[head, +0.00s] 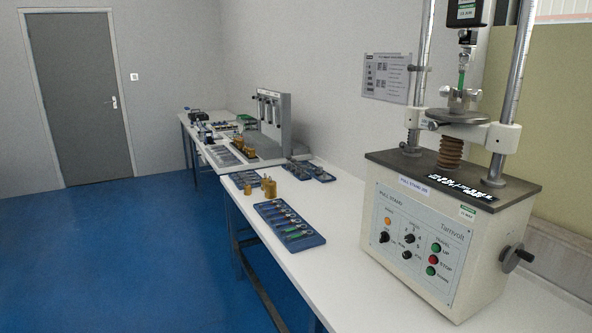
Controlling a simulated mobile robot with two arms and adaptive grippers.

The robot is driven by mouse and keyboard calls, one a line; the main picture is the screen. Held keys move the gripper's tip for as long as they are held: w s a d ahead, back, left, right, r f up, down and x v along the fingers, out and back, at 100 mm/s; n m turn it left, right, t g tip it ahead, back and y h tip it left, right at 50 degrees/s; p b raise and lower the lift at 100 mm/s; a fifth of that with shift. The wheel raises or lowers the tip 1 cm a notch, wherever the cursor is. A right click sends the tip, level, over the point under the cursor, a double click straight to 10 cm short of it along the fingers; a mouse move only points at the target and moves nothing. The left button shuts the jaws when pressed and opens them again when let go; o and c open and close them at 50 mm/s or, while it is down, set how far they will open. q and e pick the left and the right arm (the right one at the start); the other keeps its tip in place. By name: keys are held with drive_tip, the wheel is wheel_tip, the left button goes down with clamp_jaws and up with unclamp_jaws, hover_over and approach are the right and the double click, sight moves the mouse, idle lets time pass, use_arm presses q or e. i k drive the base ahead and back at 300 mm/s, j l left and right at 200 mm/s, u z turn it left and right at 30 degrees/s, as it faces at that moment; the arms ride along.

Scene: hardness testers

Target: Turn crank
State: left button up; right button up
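A dark crank (517,257) with a small handle is on the right side of the cream pull stand (440,236), low on its housing. The pull stand stands on the white table at the right. Its front panel has knobs and green and red buttons. Two metal columns rise from its dark top plate, with a brown screw spindle between them. Neither of my grippers is in view.
The white table (322,213) runs back along the wall. A blue tray (290,226) with several tools lies left of the stand. Brass weights, more trays and a grey test device (275,122) stand farther back. The blue floor (110,250) at left is clear.

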sight(512, 257)
drive_tip(key=i+z, duration=0.2)
drive_tip(key=z, duration=0.15)
drive_tip(key=i+j+z, duration=0.2)
drive_tip(key=z, duration=0.15)
drive_tip(key=i+j+z, duration=0.15)
drive_tip(key=z, duration=0.25)
drive_tip(key=i, duration=0.05)
